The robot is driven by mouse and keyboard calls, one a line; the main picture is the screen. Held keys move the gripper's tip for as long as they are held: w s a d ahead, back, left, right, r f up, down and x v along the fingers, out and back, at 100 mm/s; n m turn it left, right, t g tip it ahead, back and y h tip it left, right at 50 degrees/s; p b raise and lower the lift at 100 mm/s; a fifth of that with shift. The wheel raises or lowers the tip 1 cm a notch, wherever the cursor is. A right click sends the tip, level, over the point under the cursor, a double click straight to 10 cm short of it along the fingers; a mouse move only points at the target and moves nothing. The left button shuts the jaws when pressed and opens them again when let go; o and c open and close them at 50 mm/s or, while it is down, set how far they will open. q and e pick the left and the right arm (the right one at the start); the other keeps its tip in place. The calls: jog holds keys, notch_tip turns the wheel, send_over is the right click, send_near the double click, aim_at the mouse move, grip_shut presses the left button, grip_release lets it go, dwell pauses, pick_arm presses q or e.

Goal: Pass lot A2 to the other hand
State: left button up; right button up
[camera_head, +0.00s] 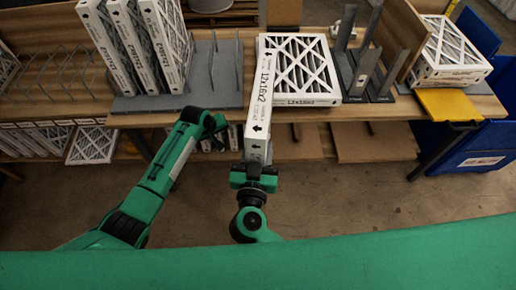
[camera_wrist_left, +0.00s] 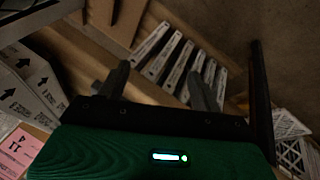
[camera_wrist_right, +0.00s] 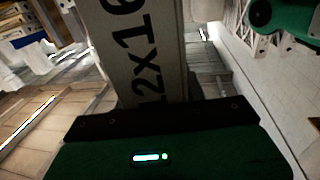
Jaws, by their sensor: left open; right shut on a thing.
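A white boxed filter (camera_head: 260,100) stands edge-on in front of the table, its long printed side reading 12x16x2. No lot A2 mark is legible. My right gripper (camera_head: 254,172) is shut on its near end; the filter's printed side (camera_wrist_right: 140,50) fills the middle of the right wrist view. My left gripper (camera_head: 213,124) is to the left of the filter, apart from it, at the table's front edge. Its two fingers (camera_wrist_left: 160,85) are spread and empty in the left wrist view.
Several upright filters (camera_head: 135,45) stand in a grey rack (camera_head: 215,85) at left. A flat filter stack (camera_head: 305,65) lies at centre, beside grey dividers (camera_head: 370,75). More filters (camera_head: 450,50), a yellow plate (camera_head: 447,105) and a blue bin (camera_head: 475,150) are at right.

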pick_arm(q)
jog(key=s+a+f+m+y, duration=0.1)
jog(key=s+a+f, duration=0.2)
jog(key=s+f, duration=0.55)
jog(key=s+a+f+g, duration=0.1)
jog(key=s+a+f, duration=0.3)
jog(key=s+f, duration=0.45)
jog(key=s+a+f+m+y, duration=0.1)
jog(key=s+a+f, duration=0.2)
jog(key=s+f, duration=0.55)
jog(key=s+a+f+m, duration=0.1)
jog(key=s+f, duration=0.3)
jog(key=s, duration=0.7)
jog(key=s+a+f+m+g, duration=0.1)
jog(key=s+a+f, duration=0.2)
jog(key=s, duration=0.8)
jog(key=s+a+f+m+g+y, duration=0.1)
jog(key=s+a+f+m, duration=0.1)
jog(key=s+f, duration=0.5)
jog(key=s, duration=0.4)
jog(key=shift+s+a+f, duration=0.25)
jog(key=shift+s+a, duration=0.1)
jog(key=shift+s, duration=0.05)
